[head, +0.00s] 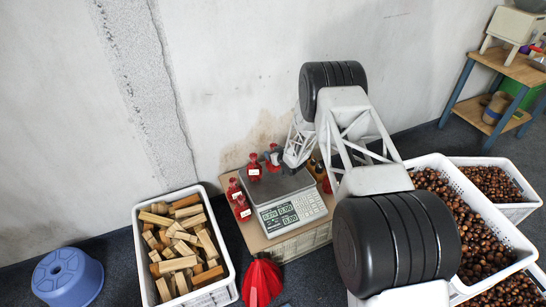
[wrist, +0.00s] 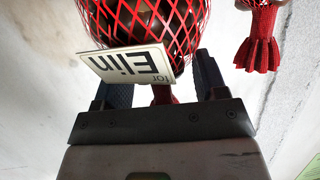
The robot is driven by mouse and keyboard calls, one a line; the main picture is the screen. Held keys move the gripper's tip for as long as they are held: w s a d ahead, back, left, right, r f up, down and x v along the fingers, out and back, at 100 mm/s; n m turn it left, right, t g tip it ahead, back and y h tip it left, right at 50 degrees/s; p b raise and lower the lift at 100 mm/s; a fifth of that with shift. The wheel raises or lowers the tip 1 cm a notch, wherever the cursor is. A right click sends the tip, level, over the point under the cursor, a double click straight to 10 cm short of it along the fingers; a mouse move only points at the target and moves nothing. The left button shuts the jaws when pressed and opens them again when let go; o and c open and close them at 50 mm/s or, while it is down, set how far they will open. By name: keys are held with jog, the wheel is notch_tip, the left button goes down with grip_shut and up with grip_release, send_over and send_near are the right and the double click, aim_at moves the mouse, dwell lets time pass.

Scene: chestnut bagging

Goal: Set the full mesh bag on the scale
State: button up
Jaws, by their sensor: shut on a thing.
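My gripper (wrist: 160,80) is shut on the red neck of a full red mesh bag (wrist: 150,20). Several small red bags with white labels, such as one at the back left (head: 253,170), are around the scale; I cannot tell which is held.
A white crate of wood blocks (head: 140,255) stands left, beside a blue upturned tub (head: 67,277). White crates of chestnuts (head: 520,243) fill the right. Another red mesh bag (wrist: 262,35) shows in the wrist view.

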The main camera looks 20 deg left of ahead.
jog(key=shift+w+a, duration=0.4)
jog(key=shift+w, duration=0.35)
jog(key=shift+f, duration=0.2)
jog(key=shift+f, duration=1.6)
jog(key=shift+f, duration=0.15)
jog(key=o, duration=1.5)
jog(key=shift+o, duration=0.2)
jog(key=v, duration=1.2)
